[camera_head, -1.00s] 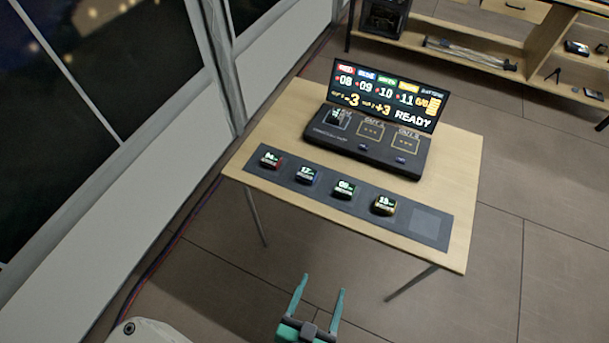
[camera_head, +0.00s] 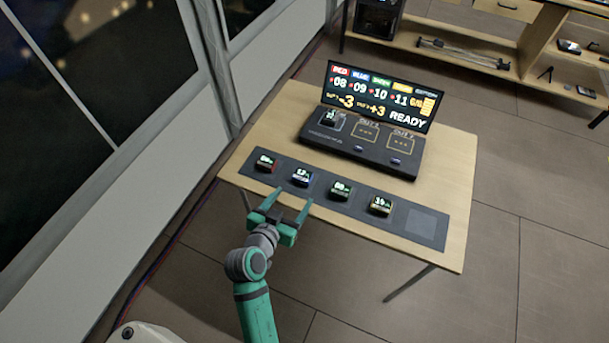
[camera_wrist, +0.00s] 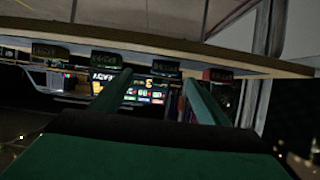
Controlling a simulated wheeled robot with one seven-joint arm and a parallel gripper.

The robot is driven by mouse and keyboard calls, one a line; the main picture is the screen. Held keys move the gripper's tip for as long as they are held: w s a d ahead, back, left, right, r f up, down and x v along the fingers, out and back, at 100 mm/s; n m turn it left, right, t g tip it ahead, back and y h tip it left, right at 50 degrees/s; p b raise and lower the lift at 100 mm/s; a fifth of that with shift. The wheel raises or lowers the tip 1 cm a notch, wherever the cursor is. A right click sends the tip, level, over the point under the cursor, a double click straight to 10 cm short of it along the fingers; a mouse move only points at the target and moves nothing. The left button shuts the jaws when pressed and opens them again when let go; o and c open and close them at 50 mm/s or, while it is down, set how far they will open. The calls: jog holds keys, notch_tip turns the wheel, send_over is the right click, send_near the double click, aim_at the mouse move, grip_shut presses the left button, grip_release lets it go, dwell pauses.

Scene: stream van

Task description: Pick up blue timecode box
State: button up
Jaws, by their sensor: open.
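The blue timecode box (camera_head: 301,177) is a small dark block with a lit display and blue trim. It sits second from the left on the dark mat (camera_head: 424,222) on the table. In the wrist view the blue timecode box (camera_wrist: 166,68) appears beyond and between the fingertips, with a gap. My gripper (camera_head: 291,197) is open and empty at the table's front edge, just short of this box. It touches no box that I can see.
A red-trimmed box (camera_head: 264,164) is left of it; green (camera_head: 340,190) and yellow (camera_head: 380,206) ones are to the right. A console (camera_head: 363,140) with a lit screen (camera_head: 383,97) stands behind, a small box (camera_head: 331,118) in its left slot. The mat's right end is bare.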

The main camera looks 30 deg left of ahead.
aim_at(302, 176)
jog(key=shift+w+a+r, duration=0.45)
jog(key=shift+w+a, duration=0.05)
jog(key=shift+w, duration=0.2)
jog(key=x, duration=0.5)
jog(key=shift+d, duration=0.15)
jog(key=shift+w+d+f, duration=0.1)
jog(key=shift+w, duration=0.05)
jog(key=shift+a+x, duration=0.2)
jog(key=shift+x, duration=1.05)
jog(key=shift+a+x, duration=0.25)
jog(key=shift+x, duration=1.05)
jog(key=shift+r, duration=0.2)
jog(key=c, duration=1.2)
